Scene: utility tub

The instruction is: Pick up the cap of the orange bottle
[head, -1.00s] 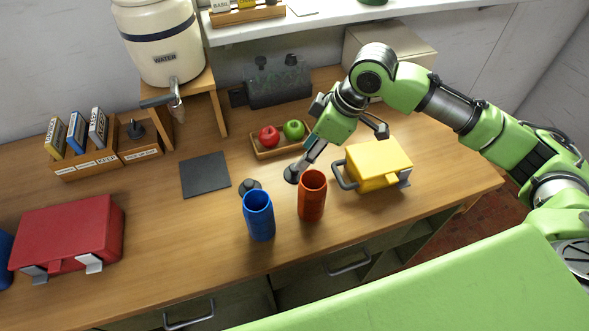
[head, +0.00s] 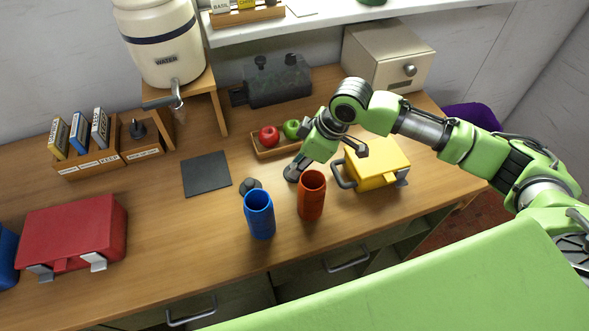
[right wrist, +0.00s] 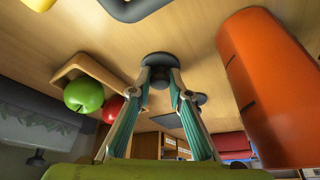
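The orange bottle (head: 311,198) stands upright and uncapped on the wooden counter; it also fills the right side of the right wrist view (right wrist: 268,85). Its dark cap (head: 290,175) rests on the counter behind it, to the left. My right gripper (head: 297,165) points down at this cap. In the right wrist view its two fingertips (right wrist: 160,76) close in on both sides of the knob of the dark cap (right wrist: 160,58), with the wide disc beyond them. The knob is partly hidden by the fingers. My left gripper is not in view.
A blue bottle (head: 259,215) stands left of the orange one, with another dark cap (head: 251,187) behind it. A yellow box (head: 377,165) is close on the right. A tray (head: 268,152) with red and green apples is behind.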

